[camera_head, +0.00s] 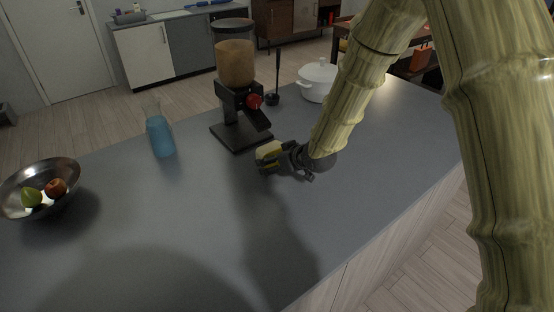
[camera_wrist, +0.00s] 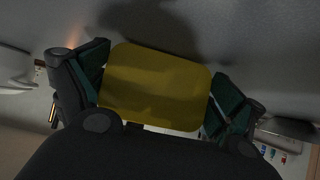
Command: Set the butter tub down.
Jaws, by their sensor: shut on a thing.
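The butter tub is a small yellow block-like tub (camera_head: 269,151), held at the end of my arm above the grey counter in the head view. In the wrist view the yellow tub (camera_wrist: 155,86) fills the space between the two green-padded fingers. My gripper (camera_head: 272,160) is shut on the tub, one finger on each side. In the wrist view the fingers of my gripper (camera_wrist: 156,90) press against its left and right edges. Whether the tub's underside touches the counter cannot be told.
The grey counter (camera_head: 190,225) is clear in front and to the left. A dispenser with a dark base (camera_head: 241,136) stands just behind my gripper. A blue bottle (camera_head: 160,136), a metal bowl of fruit (camera_head: 68,199) and a white pot (camera_head: 317,81) are also on it.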

